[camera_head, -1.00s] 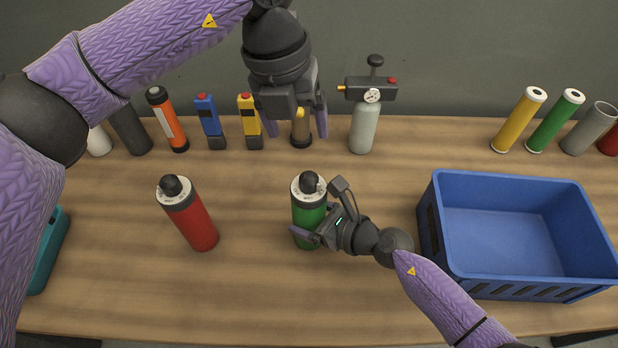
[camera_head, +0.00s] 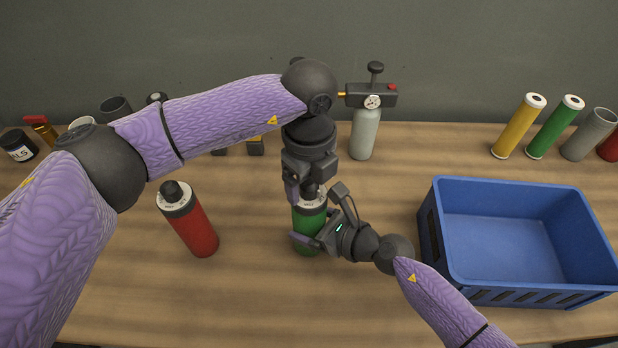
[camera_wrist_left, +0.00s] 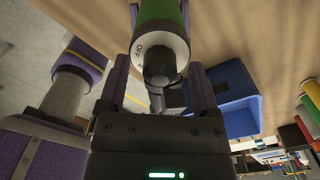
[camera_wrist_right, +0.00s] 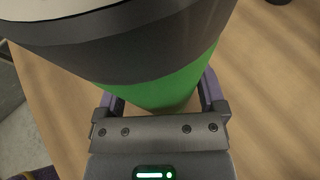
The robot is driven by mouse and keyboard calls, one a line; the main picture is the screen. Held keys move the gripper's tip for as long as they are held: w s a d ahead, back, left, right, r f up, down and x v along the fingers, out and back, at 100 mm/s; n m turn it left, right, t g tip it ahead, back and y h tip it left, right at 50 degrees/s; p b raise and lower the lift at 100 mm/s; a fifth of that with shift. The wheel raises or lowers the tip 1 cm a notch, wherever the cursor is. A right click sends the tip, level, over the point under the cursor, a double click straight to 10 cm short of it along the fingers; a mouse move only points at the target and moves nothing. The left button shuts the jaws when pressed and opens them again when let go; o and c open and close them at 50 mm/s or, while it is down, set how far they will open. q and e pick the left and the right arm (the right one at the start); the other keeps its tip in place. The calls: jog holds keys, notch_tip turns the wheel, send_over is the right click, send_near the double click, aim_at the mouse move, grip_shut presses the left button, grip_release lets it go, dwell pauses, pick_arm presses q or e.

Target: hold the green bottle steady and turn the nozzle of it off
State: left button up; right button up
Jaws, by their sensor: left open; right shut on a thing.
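The green bottle (camera_head: 309,217) stands upright on the table in the head view, with a pale marked collar and a black nozzle on top. My right gripper (camera_head: 309,240) is shut on the bottle's body from the right; the right wrist view shows the green body (camera_wrist_right: 150,85) between its fingers. My left gripper (camera_head: 306,190) is open above the bottle, pointing down. In the left wrist view its two fingers (camera_wrist_left: 160,90) are on either side of the black nozzle (camera_wrist_left: 160,65), apart from it as far as I can see. The left hand partly hides the nozzle in the head view.
A red bottle (camera_head: 188,220) stands to the left. A blue crate (camera_head: 520,292) stands on the right. A grey cylinder with a valve (camera_head: 364,132) is behind. Several tubes (camera_head: 555,125) stand at the back right. My left arm hides much of the back left.

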pick_arm(q)
jog(key=shift+f, duration=0.15)
grip_shut()
jog(key=shift+m, duration=0.3)
jog(key=m, duration=0.4)
jog(key=shift+m, duration=2)
grip_release()
